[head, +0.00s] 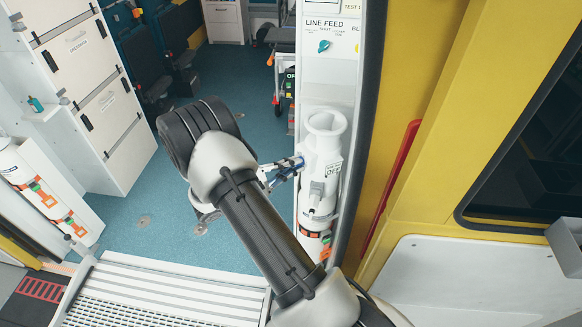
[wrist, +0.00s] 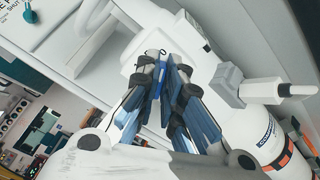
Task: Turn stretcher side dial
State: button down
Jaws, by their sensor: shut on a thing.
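A white fitting with a funnel-like top (head: 324,150) stands at the edge of the doorway, with a label reading OFF on its side. It fills the upper middle of the wrist view (wrist: 180,42). My gripper (head: 296,163) reaches it from the left in the head view. In the wrist view the fingertips of my gripper (wrist: 163,66) are close together at the fitting's side, shut on what looks like the side dial. The fingers hide most of the dial, so its marks and angle cannot be read.
A teal knob (head: 323,46) sits on the LINE FEED panel above. A grey valve block (wrist: 238,88) juts out beside the fitting, over a white cylinder (wrist: 270,132). A yellow door frame (head: 425,130) stands to the right. Blue floor (head: 130,200) lies clear at left.

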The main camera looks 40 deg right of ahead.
jog(key=c, duration=1.7)
grip_release()
jog(key=a, duration=0.4)
jog(key=w+a, duration=0.1)
jog(key=a, duration=0.3)
jog(key=w+a, duration=0.1)
jog(key=a, duration=0.3)
jog(key=shift+d, duration=0.1)
